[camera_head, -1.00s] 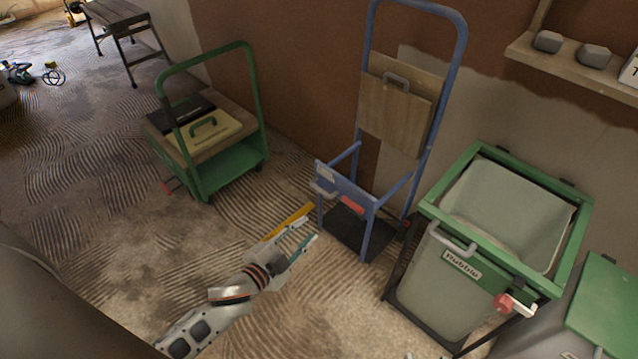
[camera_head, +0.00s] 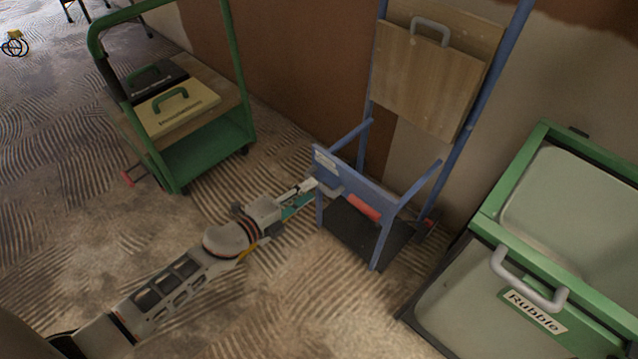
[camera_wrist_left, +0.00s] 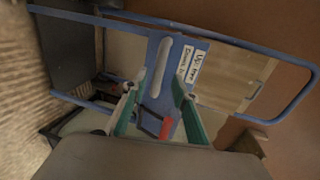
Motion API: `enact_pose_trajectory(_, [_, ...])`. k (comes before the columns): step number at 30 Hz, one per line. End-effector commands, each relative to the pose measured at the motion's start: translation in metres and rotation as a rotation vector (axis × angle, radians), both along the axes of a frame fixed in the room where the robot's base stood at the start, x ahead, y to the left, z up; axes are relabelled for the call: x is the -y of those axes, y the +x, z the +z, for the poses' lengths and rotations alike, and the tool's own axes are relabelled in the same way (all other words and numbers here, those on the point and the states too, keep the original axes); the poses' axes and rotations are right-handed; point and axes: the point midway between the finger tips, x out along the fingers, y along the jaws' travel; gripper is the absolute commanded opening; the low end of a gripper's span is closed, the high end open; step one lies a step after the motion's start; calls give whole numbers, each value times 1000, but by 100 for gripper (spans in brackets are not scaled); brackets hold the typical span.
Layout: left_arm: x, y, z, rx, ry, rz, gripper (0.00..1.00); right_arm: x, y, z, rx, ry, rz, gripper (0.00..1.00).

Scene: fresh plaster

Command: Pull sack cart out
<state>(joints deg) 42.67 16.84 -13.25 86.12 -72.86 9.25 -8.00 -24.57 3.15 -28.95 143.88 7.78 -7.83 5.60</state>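The blue sack cart (camera_head: 358,186) stands upright against the wall; it also shows in the left wrist view (camera_wrist_left: 172,84). Its front panel carries a white label, a grey handle (camera_wrist_left: 161,66) and a red grip (camera_head: 364,207). A wooden board with a grey handle (camera_head: 422,80) is at its upright frame. My left gripper (camera_head: 312,188) is at the panel's left end, by the grey handle. In the left wrist view its teal-padded fingers (camera_wrist_left: 155,88) are spread apart, with the grey handle between and just beyond their tips. Contact cannot be told. My right gripper is not in view.
A green trolley (camera_head: 205,160) with cases on it stands at the left. A green-framed rubble bin (camera_head: 490,300) stands close at the right of the cart. The ridged floor in front of the cart (camera_head: 300,310) is clear.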

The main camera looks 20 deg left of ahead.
Motion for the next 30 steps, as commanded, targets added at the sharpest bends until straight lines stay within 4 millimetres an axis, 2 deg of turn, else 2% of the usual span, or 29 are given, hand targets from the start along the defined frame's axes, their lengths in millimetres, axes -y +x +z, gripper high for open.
enact_pose_trajectory(6, [11, 28, -11, -4, 0, 0, 28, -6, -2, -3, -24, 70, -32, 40])
enact_pose_trajectory(10, [15, 39, -13, -5, -2, 0, 28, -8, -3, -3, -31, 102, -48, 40])
enact_pose_trajectory(22, [18, 46, -12, -3, -1, 0, 28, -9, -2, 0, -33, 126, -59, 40])
enact_pose_trajectory(23, [18, 46, -12, -3, -1, 0, 23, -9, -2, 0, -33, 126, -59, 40])
enact_pose_trajectory(25, [18, 46, -12, -3, -1, 0, 5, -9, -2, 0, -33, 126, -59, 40])
enact_pose_trajectory(26, [18, 46, -12, -3, -1, 0, 0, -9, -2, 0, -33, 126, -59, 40])
enact_pose_trajectory(30, [17, 46, -12, -3, -1, 0, 0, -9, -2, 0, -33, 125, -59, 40])
